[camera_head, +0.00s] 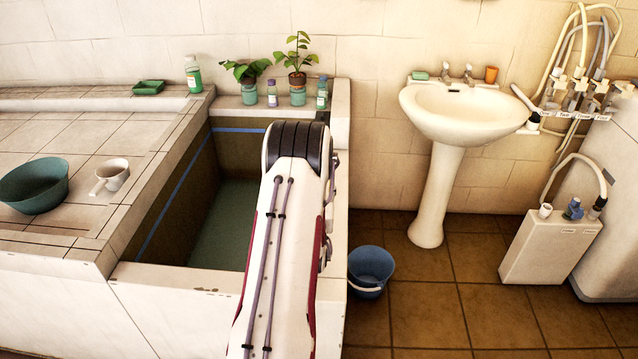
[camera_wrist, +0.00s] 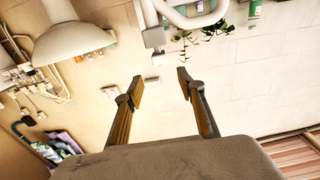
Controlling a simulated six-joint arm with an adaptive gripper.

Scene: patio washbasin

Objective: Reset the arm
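My arm (camera_head: 283,240) reaches up from the bottom middle of the head view, over the right side of the sunken tub (camera_head: 228,225). Its dark joint is at the top, in front of the far ledge. My gripper is hidden behind the arm there. In the wrist view my gripper (camera_wrist: 158,80) shows two fingers well apart, with nothing between them but pale tiled wall in the background. It is open and empty. The wrist picture is turned over, with the plants hanging downward at the top.
Potted plants (camera_head: 297,78) and bottles (camera_head: 322,93) stand on the far ledge near my arm's joint. A washbasin (camera_head: 447,184) stands at right, a blue bucket (camera_head: 370,268) on the floor.

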